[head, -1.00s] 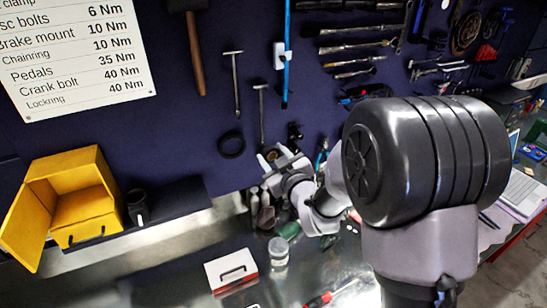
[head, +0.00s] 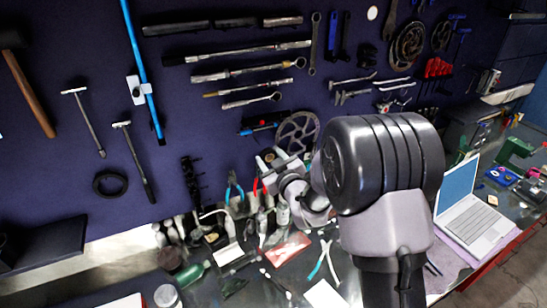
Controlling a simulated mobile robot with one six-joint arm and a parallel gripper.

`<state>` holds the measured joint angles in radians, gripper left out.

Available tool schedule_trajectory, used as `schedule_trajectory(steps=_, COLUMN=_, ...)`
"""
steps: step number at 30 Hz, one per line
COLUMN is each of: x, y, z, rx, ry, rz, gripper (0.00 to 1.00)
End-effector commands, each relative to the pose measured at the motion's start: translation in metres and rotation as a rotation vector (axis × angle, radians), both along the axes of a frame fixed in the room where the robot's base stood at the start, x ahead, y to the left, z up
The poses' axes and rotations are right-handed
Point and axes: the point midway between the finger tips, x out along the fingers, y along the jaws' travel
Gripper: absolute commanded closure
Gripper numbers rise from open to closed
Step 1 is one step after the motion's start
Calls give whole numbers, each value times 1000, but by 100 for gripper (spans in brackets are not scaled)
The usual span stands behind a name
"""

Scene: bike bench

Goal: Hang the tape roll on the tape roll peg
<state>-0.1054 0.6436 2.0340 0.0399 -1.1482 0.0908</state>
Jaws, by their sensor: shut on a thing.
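My gripper (head: 266,161) is in front of the pegboard wall, left of the large dark arm joint. It is shut on a small dark thing with a brownish middle, which looks like the tape roll (head: 270,157). The jaws and arm hide most of it, so its shape is hard to tell. I cannot make out which wall fitting is the tape roll peg. A black ring (head: 110,183) hangs on the wall to the left, apart from my gripper.
Wrenches (head: 250,70), a chainring (head: 298,132) and hammers (head: 27,92) hang on the dark wall. Pliers (head: 235,187), bottles and a green bottle (head: 192,273) crowd the bench below my gripper. A laptop (head: 470,222) stands at the right.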

Motion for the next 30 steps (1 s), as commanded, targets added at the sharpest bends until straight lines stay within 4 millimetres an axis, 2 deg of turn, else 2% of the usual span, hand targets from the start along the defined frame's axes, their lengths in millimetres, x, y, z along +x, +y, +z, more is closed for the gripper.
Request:
schedule_trajectory(steps=21, x=55, y=23, z=-3, rx=1, ry=1, rz=1, gripper=95)
schedule_trajectory(steps=26, x=60, y=25, z=-2, rx=0, ry=1, rz=0, gripper=95)
schedule_trajectory(steps=30, x=67, y=28, z=-12, rx=0, ry=-1, rz=-1, gripper=95)
